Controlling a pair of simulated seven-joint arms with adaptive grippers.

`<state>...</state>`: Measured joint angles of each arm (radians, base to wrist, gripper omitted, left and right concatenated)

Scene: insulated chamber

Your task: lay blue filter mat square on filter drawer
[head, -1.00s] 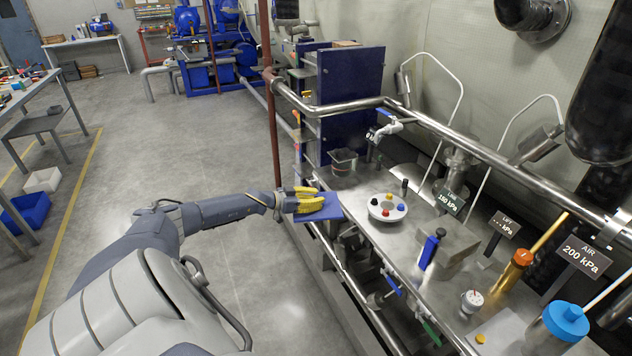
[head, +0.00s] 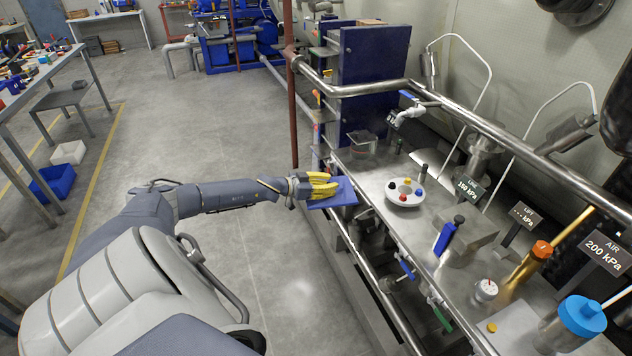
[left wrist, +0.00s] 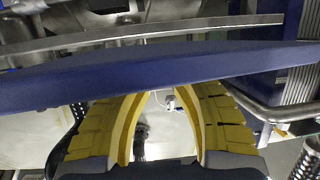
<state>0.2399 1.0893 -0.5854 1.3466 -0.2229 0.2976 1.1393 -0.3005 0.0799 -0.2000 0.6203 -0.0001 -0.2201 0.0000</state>
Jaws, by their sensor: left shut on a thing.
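The blue filter mat (head: 343,194) is a flat blue square in the head view. It is held out at the left edge of the steel bench. My left gripper (head: 325,185), with yellow fingers, is shut on the mat's near-left part. In the left wrist view the mat (left wrist: 150,70) shows nearly edge-on as a wide blue band across the fingertips (left wrist: 165,95). I cannot make out the filter drawer with certainty in either view. My right gripper is not in view.
A steel rail (head: 500,140) runs above the bench (head: 375,170). A white disc with coloured knobs (head: 405,192) stands right of the mat. A dark blue cabinet (head: 372,65) stands behind. A red-brown post (head: 291,100) rises behind my left arm.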

